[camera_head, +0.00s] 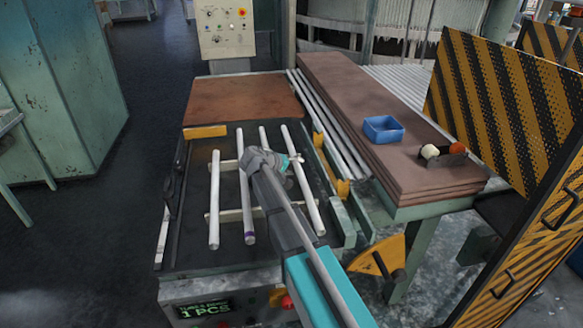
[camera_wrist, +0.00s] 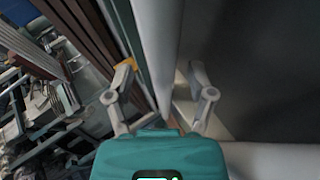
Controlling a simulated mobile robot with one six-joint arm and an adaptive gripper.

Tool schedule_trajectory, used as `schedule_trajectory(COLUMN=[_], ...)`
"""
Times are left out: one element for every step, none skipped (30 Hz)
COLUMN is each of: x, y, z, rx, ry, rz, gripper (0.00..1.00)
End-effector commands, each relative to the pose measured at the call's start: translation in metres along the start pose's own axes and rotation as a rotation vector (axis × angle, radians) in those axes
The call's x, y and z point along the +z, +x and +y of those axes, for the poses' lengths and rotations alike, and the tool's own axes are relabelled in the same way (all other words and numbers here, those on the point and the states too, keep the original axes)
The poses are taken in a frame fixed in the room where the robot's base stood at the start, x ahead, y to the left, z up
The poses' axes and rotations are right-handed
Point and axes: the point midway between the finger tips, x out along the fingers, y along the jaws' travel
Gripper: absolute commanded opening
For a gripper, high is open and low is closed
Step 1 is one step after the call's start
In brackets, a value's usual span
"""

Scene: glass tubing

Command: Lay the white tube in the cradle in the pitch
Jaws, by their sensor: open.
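Several long white tubes lie over a dark machine bed: a left one (camera_head: 214,200), one with a purple mark near its front end (camera_head: 246,205), one partly hidden behind my arm, and a right one (camera_head: 311,205). I cannot tell which is the task's tube. Two pale crossbars (camera_head: 230,214), apparently the cradle, run across the bed under them. My gripper (camera_head: 297,160) is over the right tube. In the wrist view, my gripper's fingers (camera_wrist: 160,75) are spread, with a pale tube (camera_wrist: 158,40) running between them; contact is unclear.
A blue bin (camera_head: 383,129) sits on the brown stacked boards (camera_head: 350,110) at right. A yellow-black striped barrier (camera_head: 490,110) stands further right. A control panel (camera_head: 227,28) stands behind the bed. A front display reads "1 PCS" (camera_head: 205,309). Floor at left is clear.

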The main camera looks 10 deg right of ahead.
Motion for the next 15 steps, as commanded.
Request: schedule_trajectory(x=[-0.001, -0.001, -0.001, -0.002, -0.002, -0.003, -0.003, -0.003, -0.003, -0.003, -0.002, -0.002, -0.003, -0.003, -0.002], y=[-0.002, -0.003, -0.004, -0.004, -0.005, -0.007, -0.013, -0.017, -0.024, -0.028, -0.033, -0.039, -0.044, -0.050, -0.056], z=[0.003, 0.004, 0.006, 0.007, 0.009, 0.011, 0.010, 0.010, 0.010, 0.011, 0.011, 0.011, 0.011, 0.011, 0.011], rx=[0.000, 0.000, 0.000, 0.000, 0.000, 0.000, -0.001, -0.001, -0.001, -0.001, 0.000, 0.000, 0.000, -0.001, 0.000], ry=[0.000, 0.000, 0.000, 0.000, 0.000, 0.000, -0.001, -0.002, -0.002, -0.002, -0.002, -0.002, -0.001, -0.001, -0.001], rz=[0.000, 0.000, 0.000, 0.000, 0.000, 0.000, 0.001, 0.002, 0.002, 0.002, 0.001, 0.001, 0.002, 0.002, 0.002], gripper=[0.70, 0.70, 0.70, 0.70, 0.70, 0.70, 0.70, 0.70, 0.70, 0.70, 0.70, 0.70, 0.70, 0.70, 0.70])
